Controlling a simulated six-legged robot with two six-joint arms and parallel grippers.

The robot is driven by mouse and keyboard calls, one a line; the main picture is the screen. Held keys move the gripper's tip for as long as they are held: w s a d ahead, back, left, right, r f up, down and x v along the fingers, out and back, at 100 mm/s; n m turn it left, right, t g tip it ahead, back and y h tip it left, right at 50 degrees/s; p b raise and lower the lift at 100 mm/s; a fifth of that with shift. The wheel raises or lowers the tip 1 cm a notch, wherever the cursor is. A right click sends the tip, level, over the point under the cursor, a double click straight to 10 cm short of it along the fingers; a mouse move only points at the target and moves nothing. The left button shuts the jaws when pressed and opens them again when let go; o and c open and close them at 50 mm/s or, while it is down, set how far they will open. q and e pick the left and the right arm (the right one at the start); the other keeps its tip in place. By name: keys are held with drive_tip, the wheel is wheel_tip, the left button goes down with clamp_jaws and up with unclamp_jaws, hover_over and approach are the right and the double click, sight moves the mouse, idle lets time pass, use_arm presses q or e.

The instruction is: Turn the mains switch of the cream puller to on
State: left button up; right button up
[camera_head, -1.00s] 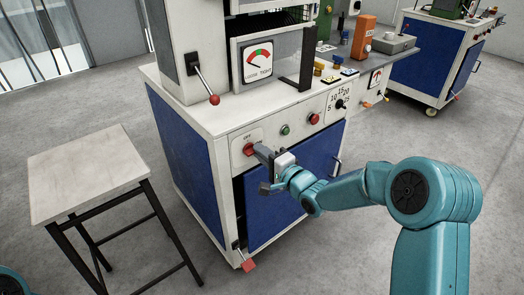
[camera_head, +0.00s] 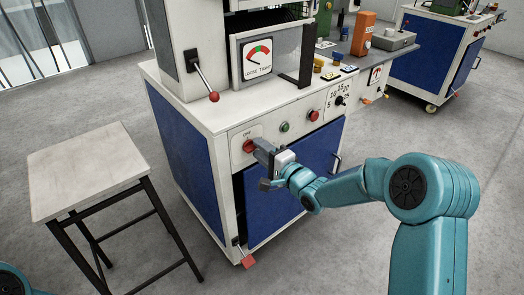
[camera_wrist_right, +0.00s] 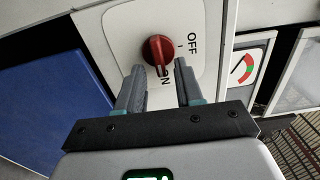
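The mains switch is a red rotary knob (camera_wrist_right: 158,50) on a white plate (camera_wrist_right: 115,25) marked OFF and ON, on the front of the cream puller (camera_head: 215,118). It also shows in the head view as a red knob (camera_head: 248,146). In the wrist view the knob's raised grip lies near the ON lettering, partly between the fingertips. My right gripper (camera_wrist_right: 160,78) is open, with one finger on each side of the knob's lower end; contact cannot be told. In the head view it covers part of the plate. My left gripper is out of view.
A green button (camera_head: 285,127) and a red button (camera_head: 313,115) sit right of the switch. A stool (camera_head: 85,170) stands left. A blue door (camera_head: 290,190) lies below the panel.

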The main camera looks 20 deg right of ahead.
drive_tip(key=p+v, duration=0.2)
drive_tip(key=v, duration=1.4)
drive_tip(key=shift+s+r, duration=0.1)
drive_tip(key=shift+s, duration=0.05)
